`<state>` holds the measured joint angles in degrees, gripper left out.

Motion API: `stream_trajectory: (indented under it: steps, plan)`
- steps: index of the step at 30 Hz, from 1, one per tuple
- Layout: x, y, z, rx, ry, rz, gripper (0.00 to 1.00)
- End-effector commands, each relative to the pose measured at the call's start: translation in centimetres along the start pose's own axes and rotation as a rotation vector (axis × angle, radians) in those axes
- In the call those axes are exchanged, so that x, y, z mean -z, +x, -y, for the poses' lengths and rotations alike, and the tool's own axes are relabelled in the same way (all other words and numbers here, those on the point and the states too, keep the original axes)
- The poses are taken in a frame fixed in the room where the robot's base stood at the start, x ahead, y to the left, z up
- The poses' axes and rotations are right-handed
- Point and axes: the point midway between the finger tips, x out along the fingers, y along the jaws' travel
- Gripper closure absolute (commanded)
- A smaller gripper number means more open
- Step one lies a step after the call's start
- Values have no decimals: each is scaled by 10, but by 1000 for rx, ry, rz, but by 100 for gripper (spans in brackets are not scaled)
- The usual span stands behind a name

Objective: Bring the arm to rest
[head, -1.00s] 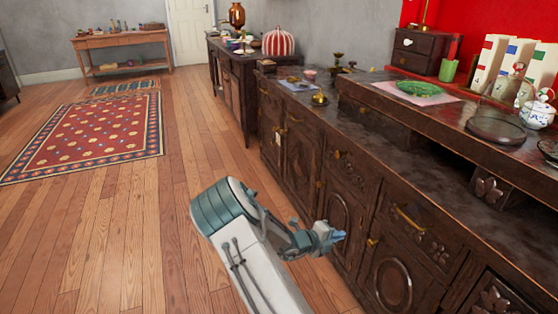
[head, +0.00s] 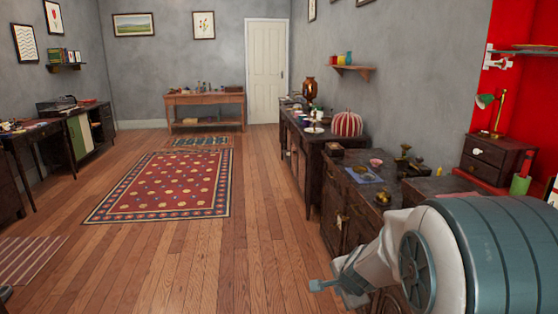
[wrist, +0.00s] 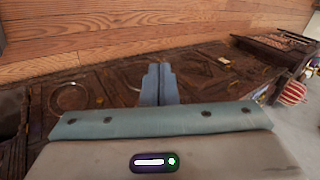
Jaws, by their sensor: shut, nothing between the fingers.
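My gripper (head: 318,286) shows low in the head view, right of the middle, at the end of my folded arm, which fills the lower right. It points to the left, in front of the dark carved cabinet (head: 333,215). In the wrist view my gripper (wrist: 158,70) has its two blue-grey fingers together, with nothing between them. Behind the fingers are the cabinet's dark carved doors (wrist: 100,85) and the wooden floor (wrist: 130,28). My arm hides part of the cabinet in the head view.
The dark counter holds small brass items, a pink bowl (head: 376,163) and a small drawer box (head: 492,158). A striped cosy (head: 347,124) stands on the farther cabinet. A red rug (head: 165,186) lies on open floor to the left. A wooden table (head: 206,99) stands at the back.

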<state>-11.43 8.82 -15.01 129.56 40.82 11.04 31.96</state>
Motion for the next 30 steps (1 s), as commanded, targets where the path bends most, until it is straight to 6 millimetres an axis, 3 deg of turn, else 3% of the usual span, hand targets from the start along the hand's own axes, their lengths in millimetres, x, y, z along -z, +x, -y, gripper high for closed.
stream_trajectory:
  steps: [1, 3, 9, 15, 21, 30]
  plan:
    - [-7, -40, 11, 4, -90, 42, 100]
    - [-20, -77, 12, -4, -231, 95, 100]
    - [-44, -179, -4, -54, -642, 199, 100]
    - [-48, -263, -35, -156, -1012, 238, 100]
    - [-44, -304, -60, -250, -1212, 246, 100]
    - [-42, -309, -65, -272, -1248, 247, 100]
